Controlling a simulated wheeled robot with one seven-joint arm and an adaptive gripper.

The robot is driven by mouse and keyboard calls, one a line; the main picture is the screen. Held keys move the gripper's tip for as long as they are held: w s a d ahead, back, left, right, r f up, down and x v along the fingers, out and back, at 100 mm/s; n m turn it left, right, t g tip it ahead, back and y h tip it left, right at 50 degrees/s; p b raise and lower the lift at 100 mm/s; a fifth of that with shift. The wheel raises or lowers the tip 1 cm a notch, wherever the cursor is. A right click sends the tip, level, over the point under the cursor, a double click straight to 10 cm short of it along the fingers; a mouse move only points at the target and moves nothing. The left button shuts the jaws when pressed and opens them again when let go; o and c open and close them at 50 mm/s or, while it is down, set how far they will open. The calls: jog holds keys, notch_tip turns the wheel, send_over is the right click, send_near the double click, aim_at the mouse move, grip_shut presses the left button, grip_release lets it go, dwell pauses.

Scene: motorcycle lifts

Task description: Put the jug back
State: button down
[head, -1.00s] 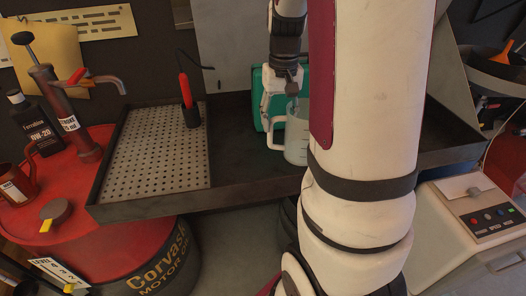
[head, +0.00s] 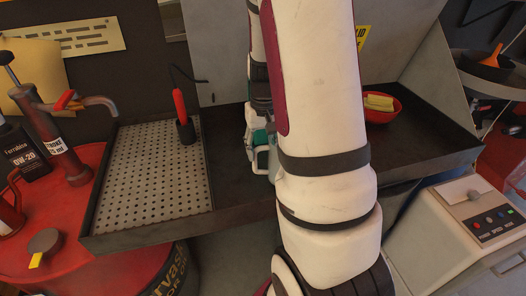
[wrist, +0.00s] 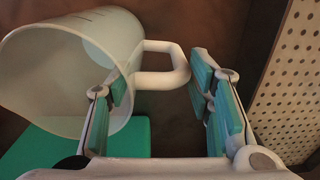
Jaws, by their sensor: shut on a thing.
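The jug (wrist: 75,65) is a translucent pale cup with a white loop handle (wrist: 165,78). In the wrist view its wide mouth faces the lower left. My gripper (wrist: 160,88) has a finger on each side of the handle and is shut on the jug. In the head view my gripper (head: 253,128) is over the dark tray, and my arm hides most of the jug. I cannot tell from these views whether the jug touches the tray.
A green flat thing (wrist: 80,155) lies below the jug. The dark tray (head: 227,175) has a perforated plate (head: 155,175) on its left, with a red-handled tool (head: 183,115) standing there. A red bowl (head: 380,115) with a yellow block stands on the right. A red drum (head: 75,235) is at left.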

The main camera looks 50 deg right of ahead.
jog(key=shift+f, duration=0.95)
jog(key=c, duration=0.8)
grip_release()
